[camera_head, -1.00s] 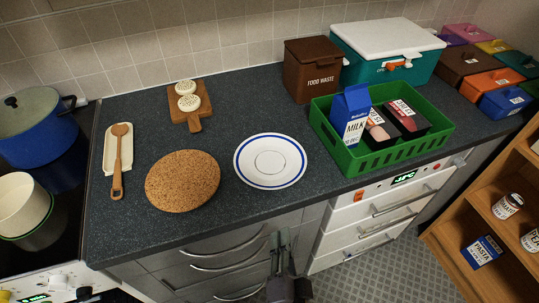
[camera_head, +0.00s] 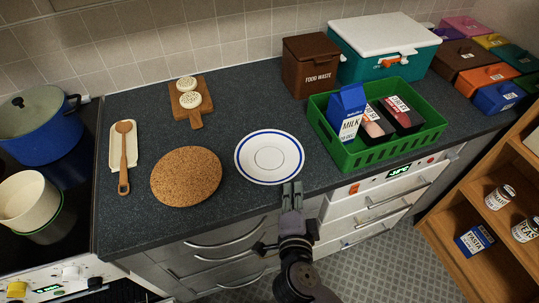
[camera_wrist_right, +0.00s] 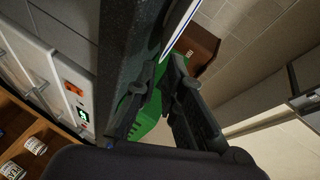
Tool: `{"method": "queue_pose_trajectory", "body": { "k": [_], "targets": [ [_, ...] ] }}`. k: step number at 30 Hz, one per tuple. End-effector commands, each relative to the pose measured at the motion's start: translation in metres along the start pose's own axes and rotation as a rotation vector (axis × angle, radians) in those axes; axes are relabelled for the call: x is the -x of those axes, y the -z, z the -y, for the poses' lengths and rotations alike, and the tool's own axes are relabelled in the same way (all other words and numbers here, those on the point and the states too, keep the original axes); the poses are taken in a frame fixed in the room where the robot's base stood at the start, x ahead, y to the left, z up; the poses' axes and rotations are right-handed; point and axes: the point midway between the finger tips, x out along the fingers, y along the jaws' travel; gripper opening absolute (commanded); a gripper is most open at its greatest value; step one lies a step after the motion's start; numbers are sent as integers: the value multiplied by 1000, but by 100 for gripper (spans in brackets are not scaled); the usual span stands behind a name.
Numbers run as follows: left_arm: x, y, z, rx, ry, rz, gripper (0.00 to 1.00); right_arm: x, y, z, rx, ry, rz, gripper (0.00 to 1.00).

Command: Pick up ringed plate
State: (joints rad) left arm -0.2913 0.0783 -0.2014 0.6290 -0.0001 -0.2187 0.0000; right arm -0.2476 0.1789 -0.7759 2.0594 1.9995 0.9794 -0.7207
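The ringed plate (camera_head: 270,157), white with blue rings, lies flat on the dark counter near its front edge. My right gripper (camera_head: 292,187) is at the plate's near right rim, at the counter's front edge; its two fingers are parted. In the right wrist view the fingers (camera_wrist_right: 163,63) are open, and a thin strip of the plate's rim (camera_wrist_right: 180,27) shows just beyond the tips. I see nothing held between them, and I cannot tell whether they touch the plate. My left gripper is not in view.
A cork mat (camera_head: 186,176) lies left of the plate. A green crate (camera_head: 350,152) with a milk carton (camera_head: 347,113) and packs stands to its right. A wooden board (camera_head: 194,105) lies behind. Drawer handles (camera_head: 380,201) jut out below the counter.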

Motion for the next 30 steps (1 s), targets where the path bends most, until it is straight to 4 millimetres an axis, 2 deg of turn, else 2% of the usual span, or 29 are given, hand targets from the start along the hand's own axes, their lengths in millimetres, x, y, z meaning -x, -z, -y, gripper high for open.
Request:
{"method": "queue_pose_trajectory", "body": {
  "k": [5, 15, 23, 28, 30],
  "targets": [
    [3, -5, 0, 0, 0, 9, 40, -11, 1, 1, 0, 2, -1, 9],
    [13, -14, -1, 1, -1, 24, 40, -56, 3, 2, 2, 2, -2, 9],
    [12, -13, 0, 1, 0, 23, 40, -60, 2, 0, -1, 0, -1, 9],
    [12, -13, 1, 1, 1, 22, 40, -60, 2, 0, 0, 1, -1, 0],
    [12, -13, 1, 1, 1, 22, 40, -60, 2, 0, 0, 1, -1, 0]
  ]
}}
